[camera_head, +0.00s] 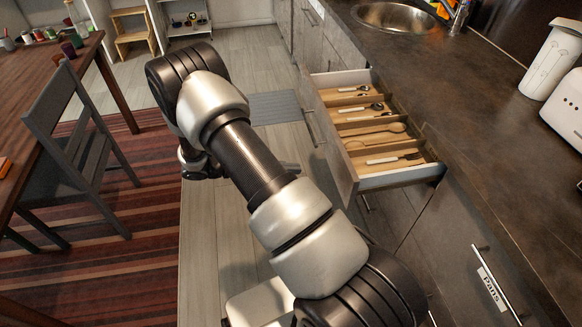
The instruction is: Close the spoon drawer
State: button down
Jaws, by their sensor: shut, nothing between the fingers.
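The spoon drawer (345,172) is pulled out from the counter front at the right of the middle. Its wooden insert holds spoons and other cutlery in several compartments. My arm reaches up from the bottom across the middle of the view, left of the drawer. My gripper (198,170) is at the far end of the arm, partly hidden behind it.
The dark countertop (500,150) with a sink (395,17) runs along the right. A drawer labelled "Pans" (490,287) is nearer. A grey chair (80,150) and wooden table (40,75) stand left on a striped rug (110,265). Floor is clear left of the drawer.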

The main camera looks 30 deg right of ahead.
send_near(336, 168)
jog(key=x, duration=0.5)
jog(key=shift+s, duration=0.15)
jog(key=shift+s+d, duration=0.1)
jog(key=shift+d, duration=0.4)
